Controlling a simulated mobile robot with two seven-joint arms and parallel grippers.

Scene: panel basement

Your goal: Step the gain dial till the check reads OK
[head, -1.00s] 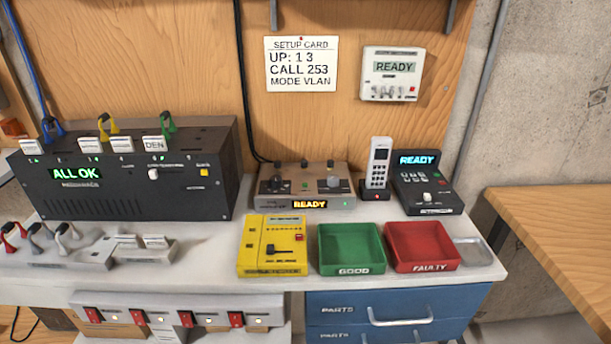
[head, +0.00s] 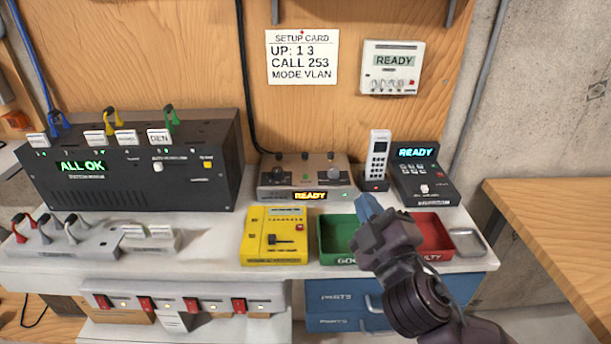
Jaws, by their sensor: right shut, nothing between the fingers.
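A grey-brown box (head: 268,191) with two knobs stands at the back middle of the bench. My left gripper is not in view.
A black rack (head: 130,185) at left reads ALL OK. A yellow unit (head: 272,250), a green tray (head: 335,222) and a red tray (head: 435,230) line the front. A handset (head: 378,155) and a black READY unit (head: 420,178) stand right. A setup card (head: 302,57) hangs behind.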

